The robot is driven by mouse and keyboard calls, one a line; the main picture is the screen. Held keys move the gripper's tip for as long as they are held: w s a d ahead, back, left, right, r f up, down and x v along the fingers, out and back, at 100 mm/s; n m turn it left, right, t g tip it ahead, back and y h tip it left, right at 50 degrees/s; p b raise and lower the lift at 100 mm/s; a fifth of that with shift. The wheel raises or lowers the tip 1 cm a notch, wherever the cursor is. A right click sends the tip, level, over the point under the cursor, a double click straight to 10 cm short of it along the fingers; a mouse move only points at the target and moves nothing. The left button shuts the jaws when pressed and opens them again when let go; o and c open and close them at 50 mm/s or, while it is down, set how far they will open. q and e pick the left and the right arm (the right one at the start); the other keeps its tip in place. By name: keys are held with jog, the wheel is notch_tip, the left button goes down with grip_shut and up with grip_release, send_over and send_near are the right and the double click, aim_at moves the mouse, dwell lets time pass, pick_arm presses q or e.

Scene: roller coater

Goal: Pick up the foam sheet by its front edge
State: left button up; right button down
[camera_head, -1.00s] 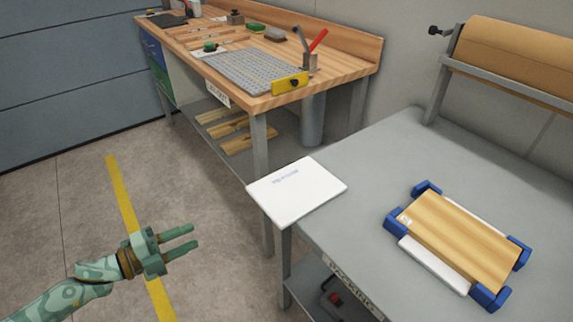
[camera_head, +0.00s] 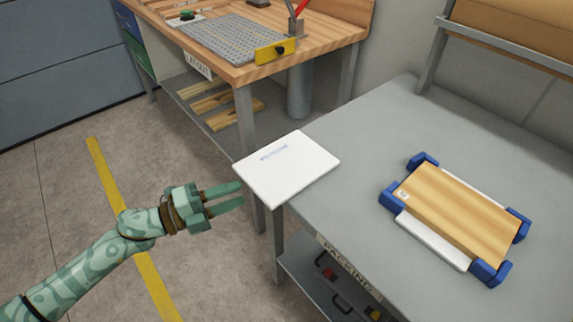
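The white foam sheet (camera_head: 290,172) lies flat on the left corner of the grey packing table (camera_head: 350,215), with its left edge overhanging the table edge. It has small blue-grey print near its far left side. My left gripper (camera_head: 240,195) is just left of the sheet, pointing right toward its overhanging left edge. Its two green fingers are apart with nothing between them, and a small gap seems to separate the tips from the sheet in the picture. My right gripper is not in view.
A wooden board (camera_head: 460,210) with blue corner protectors (camera_head: 490,271) lies on white foam at the right of the packing table. A wooden workbench (camera_head: 300,58) stands behind. A large brown roll (camera_head: 515,25) hangs at the back right. The table between sheet and board is clear.

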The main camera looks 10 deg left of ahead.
aim_at(250, 187)
pick_arm(q)
jog(key=x, duration=0.3)
jog(key=b+x, duration=0.1)
jog(key=x, duration=0.1)
jog(key=shift+w+d+r, duration=0.1)
jog(key=shift+d+r, duration=0.05)
jog(key=shift+r, duration=0.1)
grip_shut()
